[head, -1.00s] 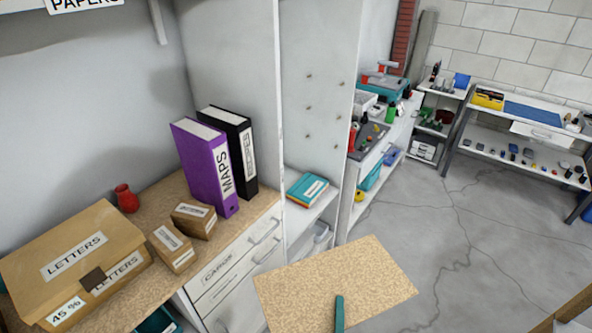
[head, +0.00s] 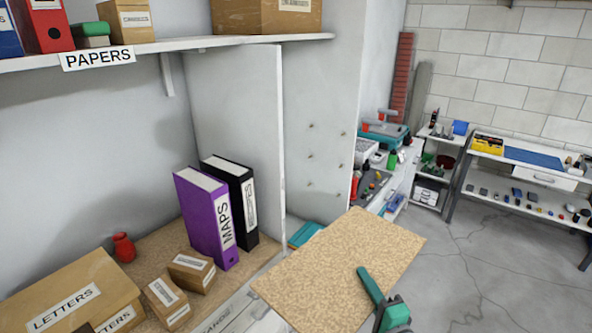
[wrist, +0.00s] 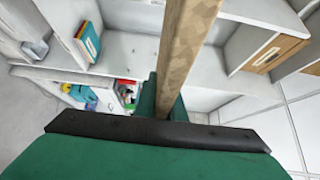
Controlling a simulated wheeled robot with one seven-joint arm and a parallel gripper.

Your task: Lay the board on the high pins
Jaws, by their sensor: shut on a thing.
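The board (head: 335,265) is a flat speckled tan panel, held roughly level in front of the bay. My gripper (head: 369,285) is shut on its near right edge, with green fingers. In the wrist view the board (wrist: 187,50) is seen edge-on between the fingers (wrist: 165,105). Small pins stick out of the pale panel behind the board, in rows at different heights. The high pins (head: 311,126) form the top row, above the board in the picture. A second high pin (head: 343,134) is to their right. Pins on the facing panel are hidden.
A white divider (head: 245,120) stands left of the bay. A purple MAPS binder (head: 205,215) and a black binder (head: 240,190) stand beside it. Teal books (head: 303,233) lie behind the board. An upper shelf (head: 190,46) carries boxes. Open floor (head: 475,260) lies right.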

